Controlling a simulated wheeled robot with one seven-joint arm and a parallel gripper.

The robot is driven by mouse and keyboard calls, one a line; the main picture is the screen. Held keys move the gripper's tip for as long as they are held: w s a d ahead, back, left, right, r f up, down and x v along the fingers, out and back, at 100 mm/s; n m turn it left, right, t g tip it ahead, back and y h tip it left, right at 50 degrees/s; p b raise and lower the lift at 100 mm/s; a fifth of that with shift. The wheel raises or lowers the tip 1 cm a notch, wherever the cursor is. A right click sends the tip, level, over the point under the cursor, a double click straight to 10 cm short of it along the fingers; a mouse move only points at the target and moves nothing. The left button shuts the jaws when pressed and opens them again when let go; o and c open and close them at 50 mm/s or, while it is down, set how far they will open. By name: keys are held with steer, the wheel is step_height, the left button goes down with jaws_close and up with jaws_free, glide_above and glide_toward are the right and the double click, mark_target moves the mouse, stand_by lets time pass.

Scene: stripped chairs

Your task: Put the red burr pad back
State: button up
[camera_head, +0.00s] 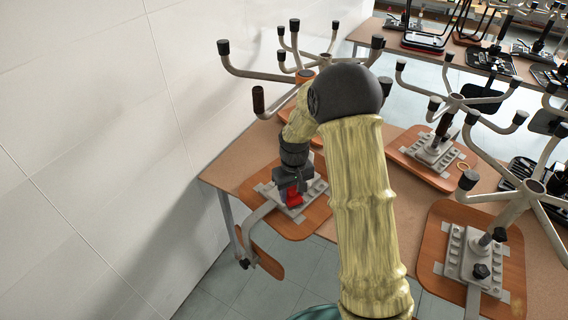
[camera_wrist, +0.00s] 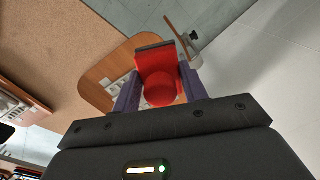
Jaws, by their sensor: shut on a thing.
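The red burr pad (camera_wrist: 156,62) sits between the two fingers of my gripper (camera_wrist: 158,92) in the wrist view, with a rounded red part toward the palm and a dark grey strip along its far edge. My gripper is shut on it. In the head view, the red pad (camera_head: 292,197) shows just below my gripper (camera_head: 290,186), over the grey metal plate of an upturned chair seat (camera_head: 300,223). I cannot tell whether the pad touches the plate. My arm hides part of that chair.
Upturned chairs with wooden seats and grey star bases crowd the brown table (camera_head: 405,215); another seat (camera_head: 436,262) lies at right. Leg tips stand up around my arm. A white wall (camera_head: 90,150) closes the left side. A second table (camera_head: 465,60) stands behind.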

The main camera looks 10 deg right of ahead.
steer(key=s+d+f+m+b, duration=0.1)
steer(key=s+d+f+m, duration=0.1)
steer(key=f, duration=0.7)
steer(key=s+d+f+m+b, duration=0.1)
steer(key=s+d+f+b, duration=0.1)
steer(key=f, duration=0.8)
steer(key=shift+s+d+m, duration=0.4)
steer(key=shift+s+d, duration=0.05)
steer(key=shift+s, duration=0.25)
steer(key=shift+a, duration=0.1)
